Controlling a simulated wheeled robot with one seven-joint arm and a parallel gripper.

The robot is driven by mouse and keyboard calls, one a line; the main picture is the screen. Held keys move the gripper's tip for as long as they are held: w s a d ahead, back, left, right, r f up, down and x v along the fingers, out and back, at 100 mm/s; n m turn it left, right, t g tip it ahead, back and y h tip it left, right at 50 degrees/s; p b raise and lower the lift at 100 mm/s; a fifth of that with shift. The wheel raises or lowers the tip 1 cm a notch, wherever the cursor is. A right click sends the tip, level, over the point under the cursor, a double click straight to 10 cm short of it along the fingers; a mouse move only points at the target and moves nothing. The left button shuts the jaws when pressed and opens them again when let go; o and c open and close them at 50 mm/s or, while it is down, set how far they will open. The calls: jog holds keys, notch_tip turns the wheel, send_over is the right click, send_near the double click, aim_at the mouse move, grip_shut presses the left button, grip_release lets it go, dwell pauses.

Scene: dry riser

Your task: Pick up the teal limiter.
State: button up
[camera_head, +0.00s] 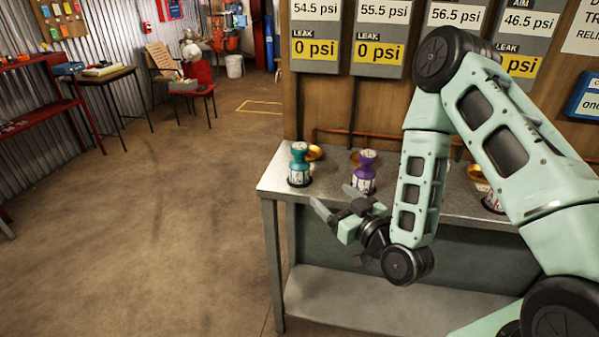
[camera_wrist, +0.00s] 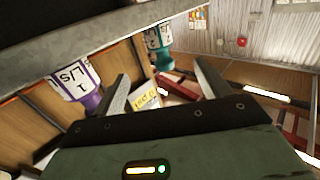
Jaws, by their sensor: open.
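My gripper (camera_head: 334,208) is in front of the bench, to the right of and lower in the picture than the teal limiter. Its fingers are apart with nothing between them in the wrist view (camera_wrist: 162,85). The gripper is not touching the teal limiter.
A purple limiter (camera_head: 365,172) stands on the bench (camera_head: 330,190) to the right of the teal one, behind my gripper. It also shows in the wrist view (camera_wrist: 88,97). Brass fittings sit behind them. Gauge panels (camera_head: 316,35) hang above. Floor left of the bench is clear.

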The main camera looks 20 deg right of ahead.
aim_at(305, 171)
jog(key=b+x, duration=0.3)
jog(key=x, duration=0.8)
jog(key=shift+w+r, duration=0.1)
jog(key=shift+p+x, duration=0.4)
jog(key=shift+x, duration=2.65)
jog(key=c, duration=1.3)
